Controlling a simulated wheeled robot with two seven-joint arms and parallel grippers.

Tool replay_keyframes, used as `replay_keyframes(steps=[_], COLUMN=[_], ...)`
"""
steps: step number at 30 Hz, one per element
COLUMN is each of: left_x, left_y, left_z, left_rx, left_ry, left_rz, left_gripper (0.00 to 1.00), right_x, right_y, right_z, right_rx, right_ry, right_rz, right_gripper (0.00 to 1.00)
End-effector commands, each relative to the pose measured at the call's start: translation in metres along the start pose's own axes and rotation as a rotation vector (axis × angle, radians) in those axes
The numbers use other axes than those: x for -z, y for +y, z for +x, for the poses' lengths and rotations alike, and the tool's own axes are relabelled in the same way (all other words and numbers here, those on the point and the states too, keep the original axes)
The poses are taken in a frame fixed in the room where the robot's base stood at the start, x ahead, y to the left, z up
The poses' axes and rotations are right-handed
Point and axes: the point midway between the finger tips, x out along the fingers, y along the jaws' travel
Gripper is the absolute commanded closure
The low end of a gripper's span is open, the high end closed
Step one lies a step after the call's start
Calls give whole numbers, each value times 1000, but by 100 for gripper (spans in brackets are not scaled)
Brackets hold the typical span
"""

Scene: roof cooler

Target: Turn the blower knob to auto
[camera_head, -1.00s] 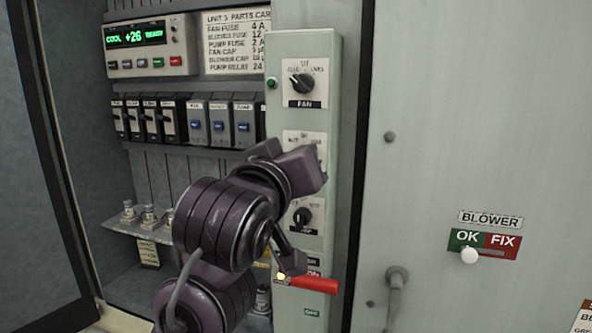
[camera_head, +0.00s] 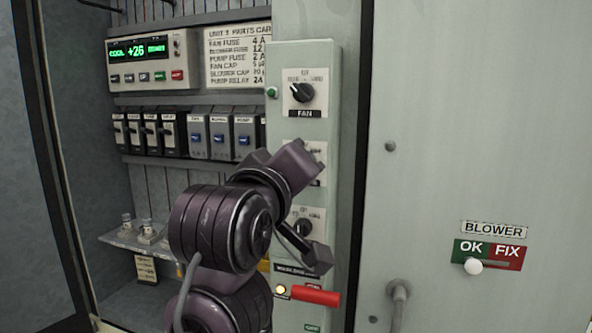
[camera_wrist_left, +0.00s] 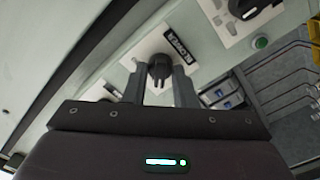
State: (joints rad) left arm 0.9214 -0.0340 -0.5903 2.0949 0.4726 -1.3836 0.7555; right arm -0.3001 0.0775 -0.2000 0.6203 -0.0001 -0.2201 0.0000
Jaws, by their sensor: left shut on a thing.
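The blower knob (camera_wrist_left: 159,66) is a black knob on a white plate labelled BLOWER, seen in the left wrist view. My left gripper (camera_wrist_left: 160,80) has one finger on each side of it and is shut on it. In the head view my left gripper (camera_head: 316,160) reaches the middle of the pale green control strip (camera_head: 330,110) and hides the knob and most of its plate. I cannot read the knob's setting. My right gripper is not in view.
The fan knob (camera_head: 302,92) is above and another knob (camera_head: 304,228) below my gripper. A red handle (camera_head: 315,296) sticks out lower down. A display unit (camera_head: 150,60) and several breakers (camera_head: 220,135) are at left. An OK/FIX slider (camera_head: 473,266) is on the right panel.

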Motion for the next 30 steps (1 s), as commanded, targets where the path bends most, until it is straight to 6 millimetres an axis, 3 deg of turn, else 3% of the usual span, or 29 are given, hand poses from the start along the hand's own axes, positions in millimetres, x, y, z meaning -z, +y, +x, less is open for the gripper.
replay_keyframes(steps=[5,6,10,20,30], left_x=[1,1,0,0,-2], left_y=[0,0,0,0,-2], left_z=[0,0,0,-3,-55], left_rx=[-1,-1,-1,-1,-4], left_ry=[1,1,1,2,5], left_rz=[0,0,1,2,4], left_gripper=[98,72,55,54,54], right_x=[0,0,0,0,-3], right_y=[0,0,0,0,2], right_z=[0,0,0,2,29], right_rx=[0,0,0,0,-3], right_ry=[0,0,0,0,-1], right_rz=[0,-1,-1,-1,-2], right_gripper=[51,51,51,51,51])
